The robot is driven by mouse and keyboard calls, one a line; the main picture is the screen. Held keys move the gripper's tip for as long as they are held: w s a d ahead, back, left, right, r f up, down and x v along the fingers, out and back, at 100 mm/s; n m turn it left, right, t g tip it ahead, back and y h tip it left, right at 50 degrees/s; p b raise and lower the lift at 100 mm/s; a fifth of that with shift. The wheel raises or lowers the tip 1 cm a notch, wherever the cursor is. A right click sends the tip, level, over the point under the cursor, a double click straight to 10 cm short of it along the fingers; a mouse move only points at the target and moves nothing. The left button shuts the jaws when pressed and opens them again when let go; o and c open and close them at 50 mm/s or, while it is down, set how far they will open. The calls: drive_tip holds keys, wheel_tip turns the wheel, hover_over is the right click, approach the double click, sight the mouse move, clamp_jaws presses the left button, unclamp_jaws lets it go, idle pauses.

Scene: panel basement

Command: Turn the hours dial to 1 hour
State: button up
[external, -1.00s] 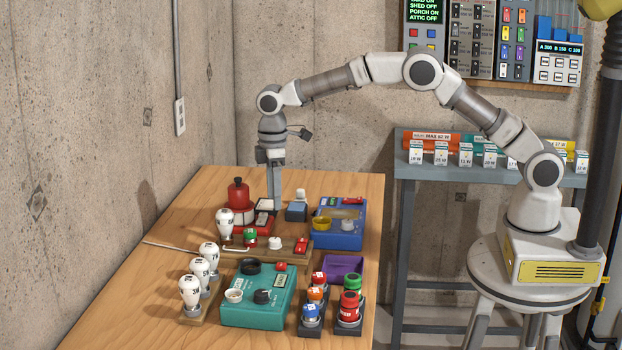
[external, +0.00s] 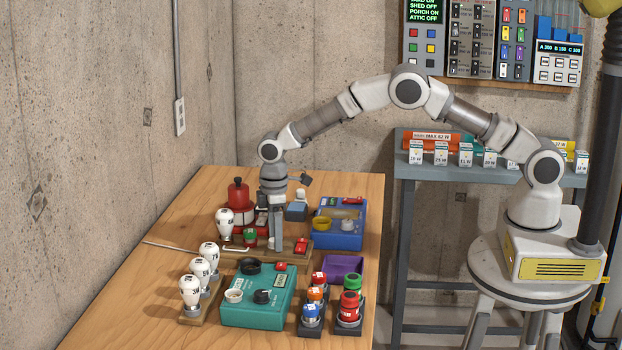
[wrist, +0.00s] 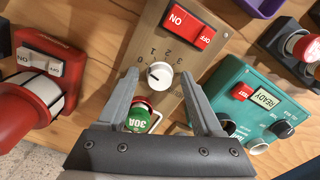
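The hours dial is a white round knob (wrist: 159,75) on a tan panel (wrist: 165,25); small numerals curve along one side of it. Its dark pointer mark shows on its left side in the wrist view; the exact number it faces is too small to tell. A red and white ON/OFF switch (wrist: 189,27) sits on the same panel. My gripper (wrist: 158,73) is open, its fingertips on either side of the dial with visible gaps. In the external view my gripper (external: 276,247) points straight down at the wooden-based panel (external: 297,259) and hides the dial.
A green 30A fuse (wrist: 139,119) stands close by, between my fingers nearer the palm. A teal box (wrist: 240,85) with knobs and a READY display is to the right. A red device (wrist: 40,95) is to the left. White bulbs (external: 190,290) stand at the table's left.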

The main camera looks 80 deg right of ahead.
clamp_jaws()
drive_tip(key=shift+m, duration=0.3)
drive_tip(key=shift+m+b, duration=0.7)
drive_tip(key=shift+m, duration=0.2)
drive_tip(key=shift+m+b, duration=0.6)
drive_tip(key=shift+m, duration=1.6)
drive_tip(key=shift+o, duration=0.5)
unclamp_jaws()
